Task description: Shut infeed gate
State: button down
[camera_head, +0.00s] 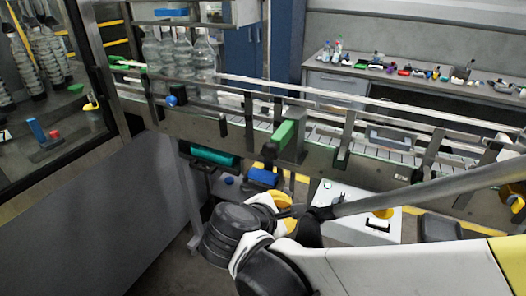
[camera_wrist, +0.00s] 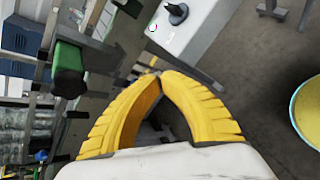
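A green block (camera_head: 287,140) with a black knob (camera_head: 269,152) is mounted at the near rail of the conveyor, right of the bottles; I take it for the infeed gate. In the wrist view a green part with a dark end (camera_wrist: 68,68) shows at the left, probably the same one. I cannot tell whether the gate is open or shut. My gripper (camera_wrist: 158,80) has its yellow fingers brought together at the tips, with nothing visible between them. In the head view my gripper (camera_head: 272,199) is below and in front of the green block, apart from it.
Clear bottles (camera_head: 180,62) stand on the conveyor (camera_head: 350,142) at the left, with a blue knob (camera_head: 171,100) below them. A white control box (camera_head: 347,212) stands under the conveyor, close to my arm. A glazed cabinet is at the far left. A cluttered bench (camera_head: 420,88) is behind.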

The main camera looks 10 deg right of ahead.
jog(key=w+a+r+n+t+h+p, duration=0.1)
jog(key=a+r+n+t+h, duration=0.2)
jog(key=a+n, duration=0.35)
jog(key=n+t, duration=0.3)
send_near(266, 156)
jog(key=b+x, duration=0.1)
jog(key=x, duration=0.6)
jog(key=shift+d+f+b, duration=0.15)
jog(key=shift+d+b, duration=0.05)
jog(key=shift+b, duration=0.1)
jog(key=shift+w+d, duration=0.25)
jog(key=shift+w, duration=0.2)
jog(key=b+x, duration=0.1)
jog(key=x, duration=1)
jog(key=shift+w, duration=0.1)
jog(key=shift+r, duration=0.25)
